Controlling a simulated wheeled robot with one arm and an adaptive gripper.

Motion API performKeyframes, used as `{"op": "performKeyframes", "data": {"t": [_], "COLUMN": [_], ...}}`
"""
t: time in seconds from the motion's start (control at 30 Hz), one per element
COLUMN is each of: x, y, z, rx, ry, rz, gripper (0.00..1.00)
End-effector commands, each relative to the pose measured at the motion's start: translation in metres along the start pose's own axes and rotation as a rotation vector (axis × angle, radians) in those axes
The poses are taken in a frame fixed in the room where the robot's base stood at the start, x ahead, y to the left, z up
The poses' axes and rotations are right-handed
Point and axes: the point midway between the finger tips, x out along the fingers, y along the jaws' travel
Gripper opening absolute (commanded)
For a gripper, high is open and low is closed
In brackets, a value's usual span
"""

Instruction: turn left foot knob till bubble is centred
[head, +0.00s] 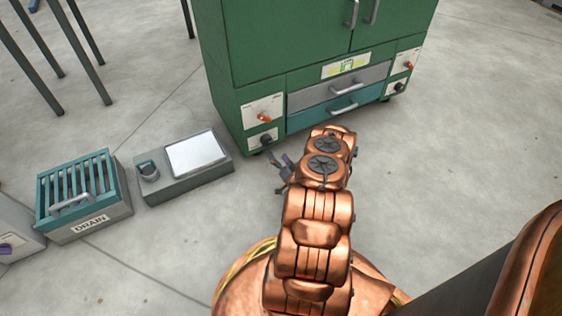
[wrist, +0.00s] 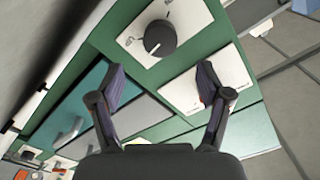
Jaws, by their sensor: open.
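The left foot knob (wrist: 160,38) is a dark round knob with a white line on a white plate, in the upper middle of the wrist view. It also shows in the head view (head: 266,139), low on the left of the green cabinet's front. The level plate (head: 347,65) above the drawers has a yellow-green vial, but its bubble is too small to read. My gripper (wrist: 161,78) is open and empty, its fingers spread below the knob in the wrist view and apart from it. In the head view my gripper (head: 281,172) is in front of the cabinet's lower left corner.
An orange-red lever (head: 264,118) sits above the left knob; a right lever (head: 408,66) and right knob (head: 398,88) match. The grey drawer (head: 312,94) and teal drawer (head: 312,119) have protruding handles. A grey box (head: 180,185) and DRAIN crate (head: 90,229) stand left.

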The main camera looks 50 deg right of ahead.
Motion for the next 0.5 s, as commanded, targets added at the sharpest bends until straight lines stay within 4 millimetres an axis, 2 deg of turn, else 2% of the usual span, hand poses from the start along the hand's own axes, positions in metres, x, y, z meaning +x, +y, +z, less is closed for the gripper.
{"op": "performKeyframes", "data": {"t": [0.2,0.5], "x": [-0.021,-0.025], "y": [0.001,0.0], "z": [-0.001,0.0], "rx": [-0.001,-0.001], "ry": [0.0,-0.001], "rz": [0.001,-0.001], "gripper": [0.77,0.77]}}
